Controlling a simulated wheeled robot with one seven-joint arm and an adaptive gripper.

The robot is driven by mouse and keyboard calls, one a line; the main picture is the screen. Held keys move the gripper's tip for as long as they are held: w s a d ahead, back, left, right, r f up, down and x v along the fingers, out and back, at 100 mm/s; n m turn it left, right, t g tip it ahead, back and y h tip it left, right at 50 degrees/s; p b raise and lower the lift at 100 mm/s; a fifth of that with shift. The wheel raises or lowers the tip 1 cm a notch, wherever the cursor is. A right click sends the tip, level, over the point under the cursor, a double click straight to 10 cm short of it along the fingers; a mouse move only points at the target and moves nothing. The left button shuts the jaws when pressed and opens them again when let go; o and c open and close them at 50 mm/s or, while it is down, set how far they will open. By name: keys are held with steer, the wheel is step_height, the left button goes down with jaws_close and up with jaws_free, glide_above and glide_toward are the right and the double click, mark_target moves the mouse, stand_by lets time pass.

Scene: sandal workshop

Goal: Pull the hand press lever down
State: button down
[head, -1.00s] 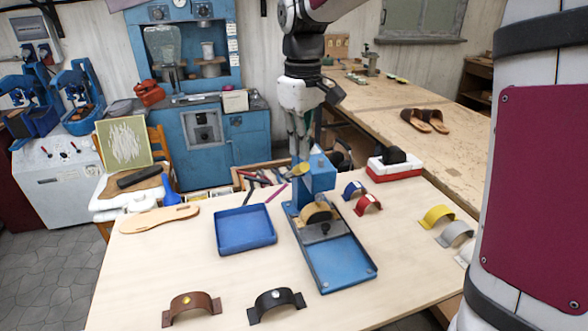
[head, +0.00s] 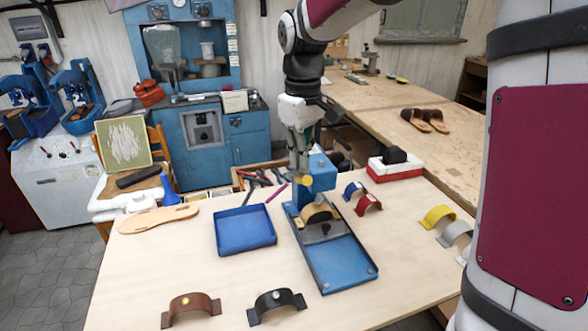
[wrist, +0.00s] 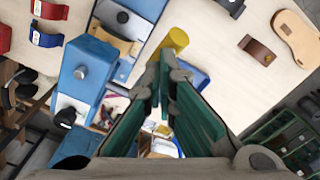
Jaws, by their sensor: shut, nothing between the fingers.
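The blue hand press (head: 335,262) stands on the light wooden table, with its upright head (head: 321,175) at the back. Its lever ends in a yellow knob (head: 306,180), low beside the head; the knob also shows in the wrist view (wrist: 178,40). My gripper (head: 302,172) is shut and empty, pointing down with its fingertips at the knob. In the wrist view my fingertips (wrist: 166,62) are just below the knob in the picture; I cannot tell whether they touch it. Most of the lever arm is hidden. A tan curved piece (head: 320,211) sits under the head.
A blue tray (head: 245,240) is left of the press. Brown (head: 190,307) and black (head: 275,304) straps lie in front; red and blue straps (head: 367,204) lie right. A tool box (head: 262,172) is behind.

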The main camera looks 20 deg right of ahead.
steer(key=shift+f, duration=0.9)
